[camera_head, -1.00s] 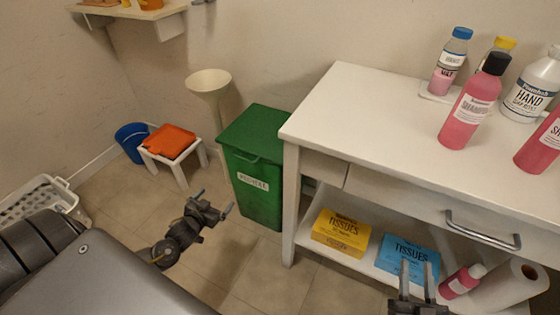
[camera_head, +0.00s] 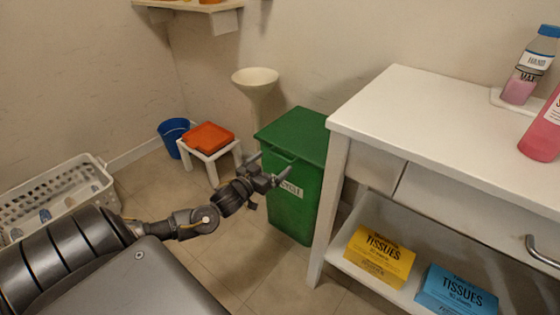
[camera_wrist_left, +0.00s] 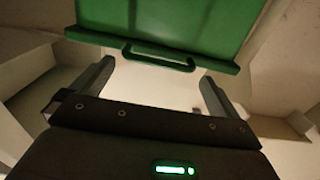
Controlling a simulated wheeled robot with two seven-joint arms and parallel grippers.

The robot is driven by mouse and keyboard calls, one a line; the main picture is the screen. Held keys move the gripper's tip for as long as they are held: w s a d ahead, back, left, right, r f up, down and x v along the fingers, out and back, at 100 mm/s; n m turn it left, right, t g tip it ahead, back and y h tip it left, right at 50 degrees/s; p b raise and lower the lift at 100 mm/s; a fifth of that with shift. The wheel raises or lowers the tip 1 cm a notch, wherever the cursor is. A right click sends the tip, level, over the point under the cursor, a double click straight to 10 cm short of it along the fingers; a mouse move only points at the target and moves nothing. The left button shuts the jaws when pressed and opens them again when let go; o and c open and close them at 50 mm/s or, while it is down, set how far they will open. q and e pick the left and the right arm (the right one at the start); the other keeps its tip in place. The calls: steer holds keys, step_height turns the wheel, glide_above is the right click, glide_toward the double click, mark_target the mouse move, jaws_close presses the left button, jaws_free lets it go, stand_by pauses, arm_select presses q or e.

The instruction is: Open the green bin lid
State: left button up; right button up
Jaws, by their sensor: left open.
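The green bin (camera_head: 293,205) stands on the floor left of the white table, with a white label on its front. Its green lid (camera_head: 297,136) lies shut on top, with a green handle at its front edge. In the left wrist view the lid (camera_wrist_left: 170,20) fills the top, and its handle (camera_wrist_left: 158,57) is ahead of and between my fingers. My left gripper (camera_head: 269,170) is open and empty in front of the bin; it also shows in the left wrist view (camera_wrist_left: 157,85). My right gripper is not in view.
The white table (camera_head: 440,120) with bottles stands close on the right. Tissue boxes (camera_head: 378,256) sit on its lower shelf. A small stool (camera_head: 210,155) with an orange towel, a blue bucket (camera_head: 174,138) and a white basket (camera_head: 60,195) stand on the left.

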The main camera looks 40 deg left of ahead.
mark_target(279, 158)
arm_select(q)
steer(key=shift+w+b, duration=0.55)
steer(key=shift+w, duration=1.8)
steer(key=c, duration=1.1)
